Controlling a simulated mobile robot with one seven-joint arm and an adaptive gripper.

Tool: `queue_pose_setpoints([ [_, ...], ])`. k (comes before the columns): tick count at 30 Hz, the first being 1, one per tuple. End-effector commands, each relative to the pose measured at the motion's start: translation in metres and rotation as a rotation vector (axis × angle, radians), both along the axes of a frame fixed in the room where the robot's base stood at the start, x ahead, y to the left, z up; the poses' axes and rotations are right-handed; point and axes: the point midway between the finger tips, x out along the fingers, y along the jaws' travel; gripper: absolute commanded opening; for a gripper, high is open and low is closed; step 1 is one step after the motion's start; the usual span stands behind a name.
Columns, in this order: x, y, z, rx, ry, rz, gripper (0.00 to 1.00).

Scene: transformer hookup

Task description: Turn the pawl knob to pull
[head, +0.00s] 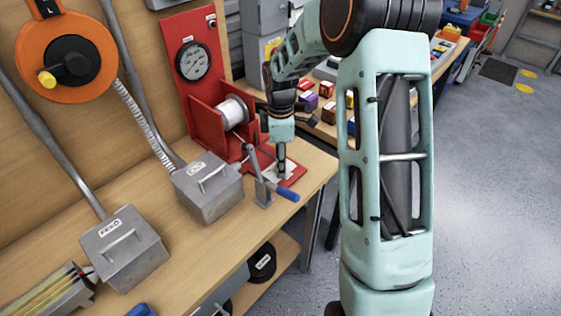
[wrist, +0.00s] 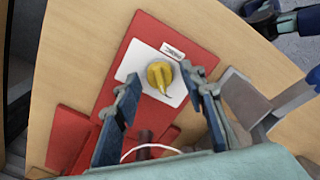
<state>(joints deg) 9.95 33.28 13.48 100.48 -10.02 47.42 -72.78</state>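The yellow pawl knob (wrist: 160,74) sits on a white plate (wrist: 133,68) on the red base (wrist: 118,75) in the wrist view. Its narrow pointer end points toward the bottom of that picture. My gripper (wrist: 161,73) is open, with one finger on each side of the knob in the picture. Gaps show between the fingers and the knob, and I cannot tell how far above it they are. In the head view my gripper (head: 281,168) points down over the red base (head: 294,178), and the knob is hidden behind it.
A crank lever with a blue handle (head: 287,195) stands close in front of the base. A red winch with a cable spool (head: 234,112) and a gauge panel (head: 193,60) stands behind. Grey boxes (head: 207,188) (head: 123,248) stand to the left.

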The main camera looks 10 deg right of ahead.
Motion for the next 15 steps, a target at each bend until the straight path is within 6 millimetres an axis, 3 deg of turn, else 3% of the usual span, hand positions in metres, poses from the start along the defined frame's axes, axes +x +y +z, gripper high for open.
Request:
queue_pose_setpoints([
  [2,0.0001,0.0000,0.0002,0.000,0.000,0.000,0.27],
  [9,0.0001,0.0000,0.0003,0.000,0.000,0.000,0.01],
  [15,0.0001,0.0000,0.0003,0.000,0.000,-0.010,0.00],
])
